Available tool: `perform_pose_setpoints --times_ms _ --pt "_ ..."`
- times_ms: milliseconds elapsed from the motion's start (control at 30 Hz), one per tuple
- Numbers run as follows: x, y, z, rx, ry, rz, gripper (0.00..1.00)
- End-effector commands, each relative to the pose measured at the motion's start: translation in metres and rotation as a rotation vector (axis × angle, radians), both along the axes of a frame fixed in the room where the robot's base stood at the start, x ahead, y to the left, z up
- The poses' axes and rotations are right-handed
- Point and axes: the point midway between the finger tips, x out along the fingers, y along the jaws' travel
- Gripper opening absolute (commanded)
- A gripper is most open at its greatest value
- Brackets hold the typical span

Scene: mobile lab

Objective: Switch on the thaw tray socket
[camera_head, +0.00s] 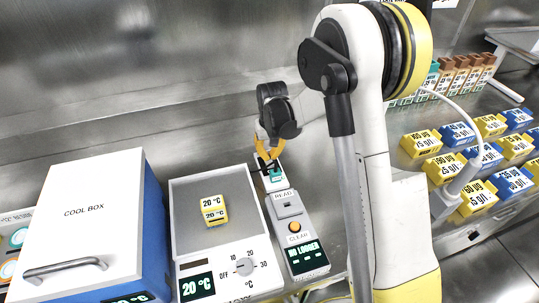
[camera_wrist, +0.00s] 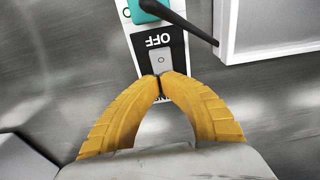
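The socket (camera_head: 277,183) is a small white block behind the reader and beside the thaw tray (camera_head: 180,212). In the wrist view the socket plate (camera_wrist: 124,12) has a dark panel with an inverted OFF label and a grey switch (camera_wrist: 158,58) with a small round mark. A teal part (camera_wrist: 150,10) with a black rod or cable sits beyond the label. My gripper (camera_wrist: 160,77) has its yellow fingertips together, with nothing seen between them, at the switch's near edge; contact cannot be told. In the head view my gripper (camera_head: 269,157) is over the far end of the socket.
The tray holds a yellow 20 °C block (camera_head: 214,211); its front has a dial (camera_head: 244,266) and a display reading 20 °C. The reader (camera_head: 296,232) shows NO LOGGER. A cool box (camera_head: 85,220) stands left. Several yellow and blue blocks (camera_head: 421,142) stand right, beyond my arm.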

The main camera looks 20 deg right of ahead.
Motion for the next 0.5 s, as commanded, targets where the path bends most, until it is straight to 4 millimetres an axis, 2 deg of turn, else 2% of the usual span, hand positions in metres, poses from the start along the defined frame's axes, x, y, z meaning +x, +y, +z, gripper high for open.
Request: perform_pose_setpoints --times_ms 200,333,500 --pt "-0.012 0.000 0.005 0.000 0.006 0.001 0.00" --pt "-0.013 0.000 0.008 0.000 0.005 0.000 0.00" --pt "-0.010 0.000 0.032 0.000 0.005 0.001 0.00"
